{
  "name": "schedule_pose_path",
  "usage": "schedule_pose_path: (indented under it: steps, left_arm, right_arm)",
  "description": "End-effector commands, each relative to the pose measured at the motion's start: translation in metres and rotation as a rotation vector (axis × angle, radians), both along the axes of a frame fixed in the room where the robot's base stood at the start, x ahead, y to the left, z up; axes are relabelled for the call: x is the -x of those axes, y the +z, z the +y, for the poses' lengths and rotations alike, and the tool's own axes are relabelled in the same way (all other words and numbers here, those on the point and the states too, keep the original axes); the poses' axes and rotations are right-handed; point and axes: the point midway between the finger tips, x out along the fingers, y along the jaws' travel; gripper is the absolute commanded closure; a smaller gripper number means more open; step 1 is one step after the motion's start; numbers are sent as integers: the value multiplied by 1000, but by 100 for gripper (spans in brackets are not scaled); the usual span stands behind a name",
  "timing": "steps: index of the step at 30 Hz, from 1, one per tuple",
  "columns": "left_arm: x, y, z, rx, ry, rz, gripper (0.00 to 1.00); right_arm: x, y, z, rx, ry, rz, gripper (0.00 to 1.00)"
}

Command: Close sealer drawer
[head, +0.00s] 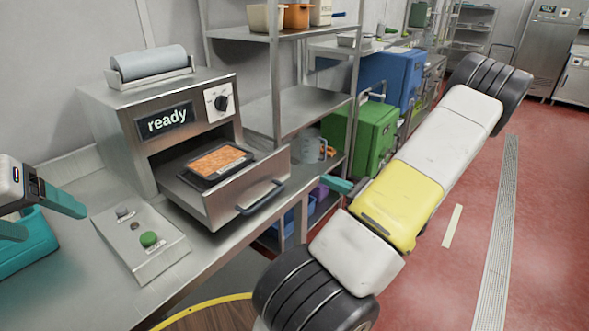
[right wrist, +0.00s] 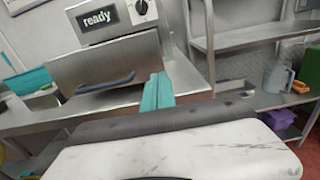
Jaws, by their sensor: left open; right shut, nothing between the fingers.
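The steel sealer (head: 165,125) stands on the counter, its display reading "ready". Its drawer (head: 222,203) is pulled out, with a dark handle (head: 260,198) on the front. A black tray of orange food (head: 216,162) lies in the drawer. My right gripper (head: 341,186) is shut and empty, to the right of the drawer front. In the right wrist view its teal fingers (right wrist: 156,91) show together, to the right of the handle (right wrist: 105,83); contact cannot be told. My left gripper (head: 55,224) is open and empty at the far left, apart from the drawer.
A control box with a green button (head: 148,239) sits on the counter before the sealer. A teal container (head: 28,246) is at the left. A steel shelf rack (head: 290,110) stands right of the sealer, with a green box (head: 360,137) beyond. Red floor is open at right.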

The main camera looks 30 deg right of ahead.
Motion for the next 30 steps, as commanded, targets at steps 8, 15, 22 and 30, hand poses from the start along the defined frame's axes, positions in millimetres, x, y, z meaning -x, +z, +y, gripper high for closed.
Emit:
schedule_pose_path:
  steps: [8, 15, 22, 30]
  left_arm:
    - [0, 0, 0, 0, 0, 0, 29]
    - [0, 0, 0, 0, 0, 0, 29]
    - [0, 0, 0, 0, 0, 0, 29]
    - [0, 0, 0, 0, 0, 0, 29]
  right_arm:
    - [-56, 0, 25, 0, 6, -1, 100]
    - [-94, 0, 41, 0, 5, 0, 100]
    - [-109, 0, 46, 2, 3, 1, 100]
    - [-110, 0, 46, 2, 3, 1, 100]
